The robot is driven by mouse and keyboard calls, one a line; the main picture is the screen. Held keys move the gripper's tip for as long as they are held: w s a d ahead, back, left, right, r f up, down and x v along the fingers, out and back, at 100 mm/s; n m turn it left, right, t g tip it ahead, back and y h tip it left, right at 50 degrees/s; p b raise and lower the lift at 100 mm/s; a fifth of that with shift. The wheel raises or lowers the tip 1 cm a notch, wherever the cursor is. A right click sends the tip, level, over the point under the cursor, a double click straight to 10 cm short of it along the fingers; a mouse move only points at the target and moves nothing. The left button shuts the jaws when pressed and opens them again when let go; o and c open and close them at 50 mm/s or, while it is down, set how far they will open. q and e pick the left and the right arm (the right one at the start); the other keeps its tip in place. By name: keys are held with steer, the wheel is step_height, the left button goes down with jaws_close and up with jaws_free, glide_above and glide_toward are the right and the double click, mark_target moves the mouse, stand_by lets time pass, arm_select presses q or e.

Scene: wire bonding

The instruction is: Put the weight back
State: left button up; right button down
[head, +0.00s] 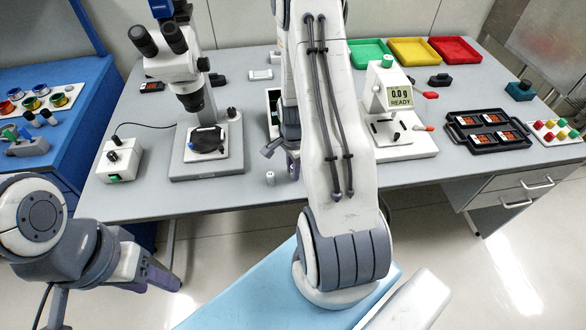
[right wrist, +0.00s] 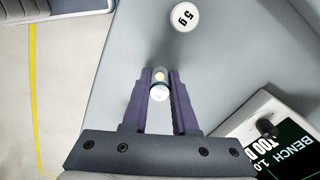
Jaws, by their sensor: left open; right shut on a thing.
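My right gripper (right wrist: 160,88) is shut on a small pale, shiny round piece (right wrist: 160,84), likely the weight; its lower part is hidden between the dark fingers. A white round piece marked "5 g" (right wrist: 184,17) is on the grey bench just beyond the fingertips, apart from them. It seems to be the small white piece (head: 270,178) near the bench's front edge in the head view. There my right gripper (head: 280,157) is low over the bench, partly hidden by my arm.
A white-edged panel (right wrist: 255,130) is close to the right gripper. A dark tray (head: 488,132) and coloured bins (head: 412,52) are farther right.

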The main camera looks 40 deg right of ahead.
steer(key=shift+f, duration=0.25)
steer(key=c, duration=0.7)
jaws_free()
steer(key=shift+r, duration=0.1)
steer(key=shift+r, duration=0.1)
step_height(320, 180, up, 12)
steer(key=a+r+n, duration=0.4)
steer(key=a+n, duration=0.2)
steer(key=a, duration=0.4)
steer(key=s+a+r+n, duration=0.2)
steer(key=a+r+n, duration=0.1)
steer(key=a+n, duration=0.55)
steer(key=s+a+r+n, duration=0.1)
steer(key=s+a+n, duration=0.3)
steer(key=s+a+r+n, duration=0.1)
steer(key=s+a+n, duration=0.3)
steer(key=s, duration=0.1)
steer(key=s+a+r+n+y, duration=0.1)
steer(key=s+a+r+n, duration=0.1)
steer(key=s+a+n, duration=0.2)
steer(key=shift+s+a+n+b, duration=0.2)
steer(key=shift+s+n+b, duration=0.1)
steer(key=shift+s, duration=0.4)
